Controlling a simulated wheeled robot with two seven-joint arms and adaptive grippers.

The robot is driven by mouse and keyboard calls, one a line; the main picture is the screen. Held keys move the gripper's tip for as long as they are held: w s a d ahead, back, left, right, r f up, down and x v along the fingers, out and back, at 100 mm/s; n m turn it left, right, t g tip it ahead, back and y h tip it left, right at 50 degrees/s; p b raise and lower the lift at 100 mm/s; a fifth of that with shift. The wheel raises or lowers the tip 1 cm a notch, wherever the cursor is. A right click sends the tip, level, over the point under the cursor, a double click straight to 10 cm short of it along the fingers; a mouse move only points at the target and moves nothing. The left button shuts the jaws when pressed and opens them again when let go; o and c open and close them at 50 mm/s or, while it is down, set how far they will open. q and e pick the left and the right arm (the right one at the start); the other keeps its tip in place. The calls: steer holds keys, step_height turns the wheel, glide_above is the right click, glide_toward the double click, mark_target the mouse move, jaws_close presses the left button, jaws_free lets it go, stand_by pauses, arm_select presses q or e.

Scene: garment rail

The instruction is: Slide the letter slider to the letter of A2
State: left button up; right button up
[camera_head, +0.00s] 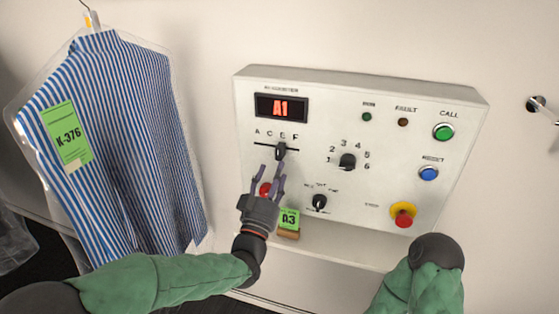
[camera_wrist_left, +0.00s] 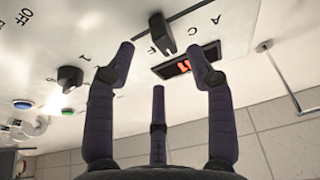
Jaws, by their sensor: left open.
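The letter slider (camera_head: 280,151) is a dark knob on a thin track on the white control panel (camera_head: 250,185). The letters A, C, E, F run above the track. The slider stands by the E, right of C. In the left wrist view the slider (camera_wrist_left: 160,33) shows upside down between F and C. The display (camera_head: 281,107) reads A1 in red. My left gripper (camera_head: 268,176) is open, its dark fingers just below the slider. In the left wrist view the slider lies beyond the fingertips (camera_wrist_left: 163,62), with nothing held; contact cannot be told. My right gripper is not in view.
A number knob (camera_head: 348,161), a lower knob (camera_head: 319,202), green (camera_head: 444,132) and blue (camera_head: 428,173) buttons and a red stop button (camera_head: 404,215) share the panel. A green A3 tag (camera_head: 289,219) is below. A bagged striped shirt (camera_head: 120,120) hangs left.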

mark_target(280, 158)
arm_select(q)
steer(key=shift+x, duration=2.6)
steer(key=shift+b, duration=0.3)
jaws_close()
